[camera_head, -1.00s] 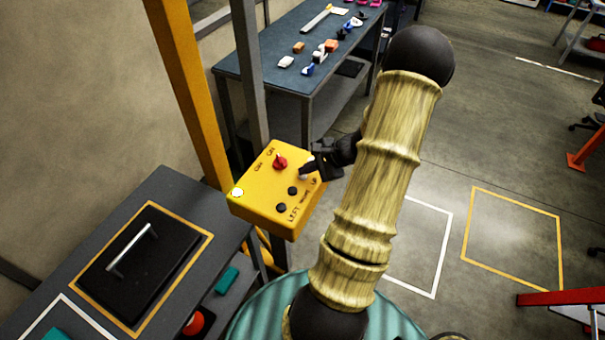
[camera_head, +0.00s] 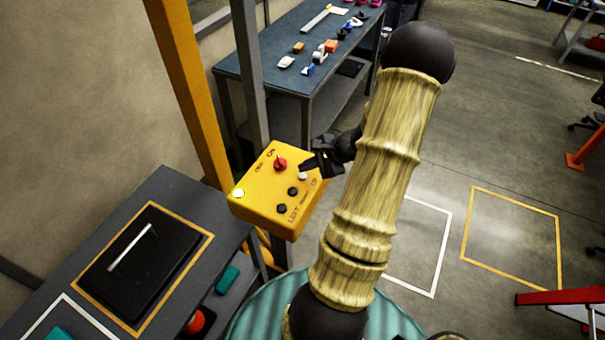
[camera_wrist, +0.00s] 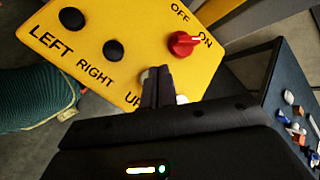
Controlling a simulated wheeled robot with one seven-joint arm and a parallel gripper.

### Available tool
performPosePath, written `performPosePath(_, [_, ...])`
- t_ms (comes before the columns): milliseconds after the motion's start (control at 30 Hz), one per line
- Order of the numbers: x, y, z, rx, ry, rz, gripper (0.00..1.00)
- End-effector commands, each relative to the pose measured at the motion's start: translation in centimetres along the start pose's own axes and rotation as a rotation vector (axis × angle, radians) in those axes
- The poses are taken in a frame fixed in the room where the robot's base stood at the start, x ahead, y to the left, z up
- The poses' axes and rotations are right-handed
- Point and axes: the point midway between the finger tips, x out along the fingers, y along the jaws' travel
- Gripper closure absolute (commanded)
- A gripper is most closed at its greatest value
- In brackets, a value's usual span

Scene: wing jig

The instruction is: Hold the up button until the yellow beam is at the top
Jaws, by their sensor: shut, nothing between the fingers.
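The yellow control box (camera_head: 262,205) is fixed at a grey post. It has a red knob (camera_head: 280,163), black left and right buttons and a white up button (camera_head: 303,175). In the wrist view the red knob (camera_wrist: 183,43) has its mark towards ON. My gripper (camera_head: 304,168) is shut and empty, its tips over the white up button. In the wrist view the fingertips (camera_wrist: 158,72) partly cover the up button (camera_wrist: 147,77) beside the UP label. I cannot tell whether they press it. Another white spot shows right of the fingers. I cannot identify a raised yellow beam.
A yellow upright (camera_head: 190,90) and a grey post (camera_head: 248,75) stand behind the box. A blue-grey table (camera_head: 262,50) with small parts is at the back. A dark bench (camera_head: 180,187) with a black handled plate is at left.

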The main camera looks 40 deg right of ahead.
Motion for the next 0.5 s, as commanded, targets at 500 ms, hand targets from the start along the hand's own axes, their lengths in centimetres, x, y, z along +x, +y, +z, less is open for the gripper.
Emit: performPosePath(500, [-1.9,-1.4,1.4,0.0,-0.001,0.0,1.0])
